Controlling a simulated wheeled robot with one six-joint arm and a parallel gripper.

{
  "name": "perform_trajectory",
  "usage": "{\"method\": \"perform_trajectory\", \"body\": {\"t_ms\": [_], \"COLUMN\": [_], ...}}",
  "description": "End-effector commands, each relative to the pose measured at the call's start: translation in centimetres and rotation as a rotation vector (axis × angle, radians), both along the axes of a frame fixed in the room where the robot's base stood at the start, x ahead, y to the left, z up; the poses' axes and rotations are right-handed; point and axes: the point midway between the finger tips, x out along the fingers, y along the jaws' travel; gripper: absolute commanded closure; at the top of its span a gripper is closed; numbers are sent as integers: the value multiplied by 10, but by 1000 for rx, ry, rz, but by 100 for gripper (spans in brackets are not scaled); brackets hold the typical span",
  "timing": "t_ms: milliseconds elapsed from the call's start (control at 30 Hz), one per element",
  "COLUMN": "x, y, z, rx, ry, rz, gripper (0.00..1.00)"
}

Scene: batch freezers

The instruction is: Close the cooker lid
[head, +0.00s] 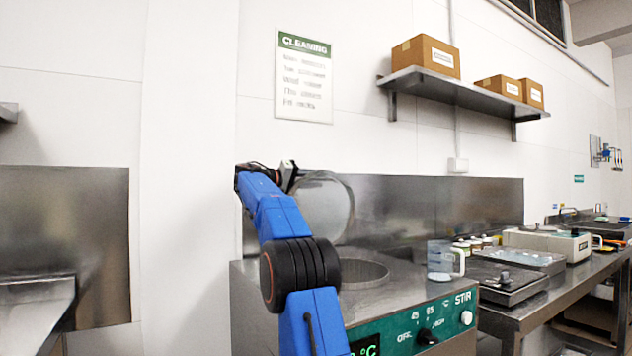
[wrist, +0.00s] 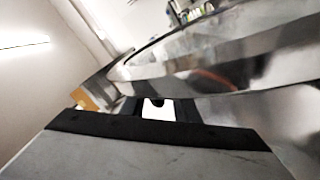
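The cooker (head: 300,285) is a steel box with a green control panel and a round well (head: 362,274) in its top. Its round, shiny lid (head: 327,208) stands raised, roughly upright, behind the well. My gripper (head: 290,176) is at the lid's upper left edge in the head view, small and partly hidden by my blue arm. In the wrist view the lid (wrist: 215,55) fills the upper right, its curved rim just beyond my gripper (wrist: 158,108). Whether the fingers touch or grip the rim is unclear.
A clear jug (head: 440,260) stands at the cooker's right rear. A steel bench (head: 530,310) with jars and a scale-like device is further right. A wall shelf (head: 460,90) with boxes is above. A steel backsplash (head: 420,210) is behind the lid.

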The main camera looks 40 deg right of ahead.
Motion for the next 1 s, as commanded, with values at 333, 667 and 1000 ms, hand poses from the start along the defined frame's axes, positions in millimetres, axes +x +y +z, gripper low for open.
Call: {"method": "perform_trajectory", "body": {"t_ms": [333,667,1000], "x": [1,-20,-80], "y": [0,5,19], "z": [-2,-3,-10], "rx": [2,-13,-65], "ry": [1,-71,-289], "rz": [0,0,-1], "gripper": [100,100,100]}}
